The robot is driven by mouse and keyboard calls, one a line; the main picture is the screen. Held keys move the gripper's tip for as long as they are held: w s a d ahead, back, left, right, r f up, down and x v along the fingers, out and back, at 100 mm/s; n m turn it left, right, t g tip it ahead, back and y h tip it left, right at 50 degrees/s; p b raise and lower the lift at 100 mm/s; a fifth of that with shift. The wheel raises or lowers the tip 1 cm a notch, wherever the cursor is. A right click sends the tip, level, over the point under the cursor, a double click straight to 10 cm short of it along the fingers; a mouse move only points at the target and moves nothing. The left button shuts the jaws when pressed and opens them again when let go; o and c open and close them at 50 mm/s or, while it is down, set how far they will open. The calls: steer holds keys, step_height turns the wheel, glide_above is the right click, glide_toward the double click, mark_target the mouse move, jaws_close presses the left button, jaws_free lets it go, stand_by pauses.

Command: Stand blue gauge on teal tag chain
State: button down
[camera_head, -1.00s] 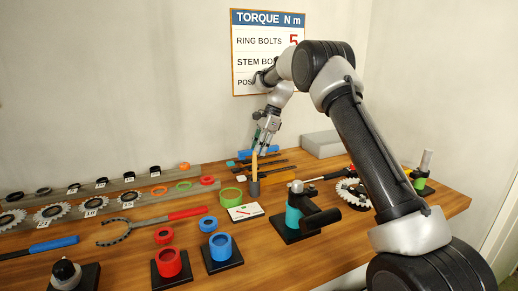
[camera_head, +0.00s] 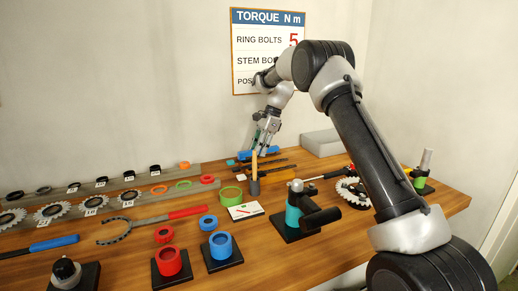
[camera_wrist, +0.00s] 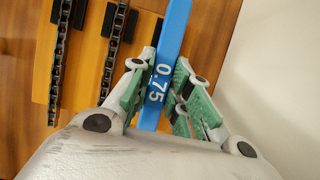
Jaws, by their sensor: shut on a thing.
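The blue gauge (camera_wrist: 165,62) is a long flat bar marked 0.75. My gripper (camera_wrist: 157,95) is shut on it, with green pads on both sides, and the bar extends away from the fingers. In the head view my gripper (camera_head: 264,141) is over the back of the bench, with the blue gauge (camera_head: 272,151) under it, partly hidden. A small teal tag (camera_head: 231,162) lies at the back beside the dark chains (camera_head: 265,163). In the wrist view two chains, one at the far left (camera_wrist: 59,65) and one nearer the gauge (camera_wrist: 114,50), lie on dark pads. Their tags are not visible there.
A wooden-handled tool stands in a dark cup (camera_head: 254,187) in front of the chains. A green ring (camera_head: 231,196), a white card (camera_head: 246,211) and a teal clamp stand (camera_head: 293,216) are nearer. A grey box (camera_head: 322,144) is at the back right.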

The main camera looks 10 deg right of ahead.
steer(key=c, duration=1.3)
jaws_free()
steer(key=shift+o, duration=0.2)
steer(key=s+v, duration=0.1)
steer(key=v, duration=1.1)
steer(key=shift+w, duration=0.45)
